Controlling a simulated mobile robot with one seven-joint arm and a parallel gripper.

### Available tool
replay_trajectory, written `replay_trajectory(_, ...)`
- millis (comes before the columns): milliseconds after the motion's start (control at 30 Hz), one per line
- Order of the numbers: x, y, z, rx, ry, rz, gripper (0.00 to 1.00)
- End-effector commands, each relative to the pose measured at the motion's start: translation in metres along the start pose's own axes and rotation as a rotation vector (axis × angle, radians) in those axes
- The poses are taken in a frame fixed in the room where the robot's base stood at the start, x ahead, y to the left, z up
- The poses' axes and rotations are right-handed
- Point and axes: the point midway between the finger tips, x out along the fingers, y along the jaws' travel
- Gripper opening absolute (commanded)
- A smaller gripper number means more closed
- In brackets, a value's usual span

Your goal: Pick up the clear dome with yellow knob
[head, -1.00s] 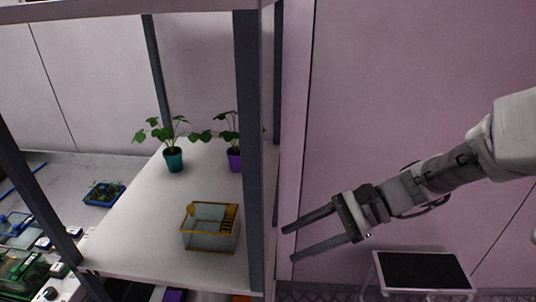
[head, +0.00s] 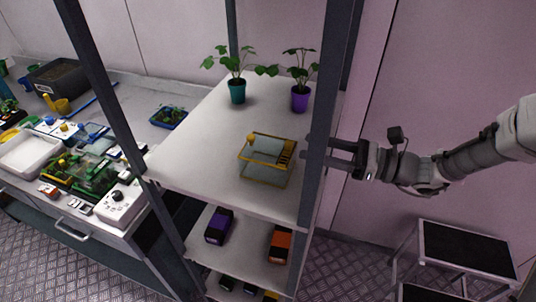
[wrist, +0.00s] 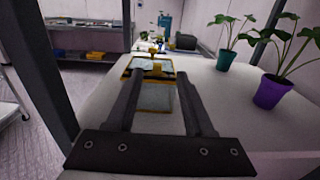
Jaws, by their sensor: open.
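The clear dome with yellow knob (head: 266,170) is a see-through boxy cover with yellow edging, standing on the white upper shelf. Its small yellow knob (head: 250,139) shows at the top left. My gripper (head: 335,155) is open and empty, to the right of the dome. A dark rack post partly hides its fingertips in the head view. In the wrist view the dome (wrist: 154,96) lies ahead, between and beyond my two fingers, apart from them as far as I can tell. The fingers hide parts of its sides.
A teal-potted plant (head: 237,92) and a purple-potted plant (head: 300,98) stand behind the dome on the shelf (head: 200,150). The dark rack post (head: 322,120) stands between dome and arm. A cluttered bench (head: 60,190) is at left. The shelf's left part is clear.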

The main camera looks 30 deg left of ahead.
Motion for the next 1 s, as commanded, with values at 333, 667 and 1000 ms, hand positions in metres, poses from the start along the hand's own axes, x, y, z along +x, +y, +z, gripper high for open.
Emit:
replay_trajectory(333,0.041,0.000,0.000,0.000,0.001,0.000,0.53)
replay_trajectory(667,0.085,0.004,0.001,-0.001,0.001,0.003,0.53)
replay_trajectory(1000,0.092,0.004,0.000,-0.001,0.002,0.000,0.53)
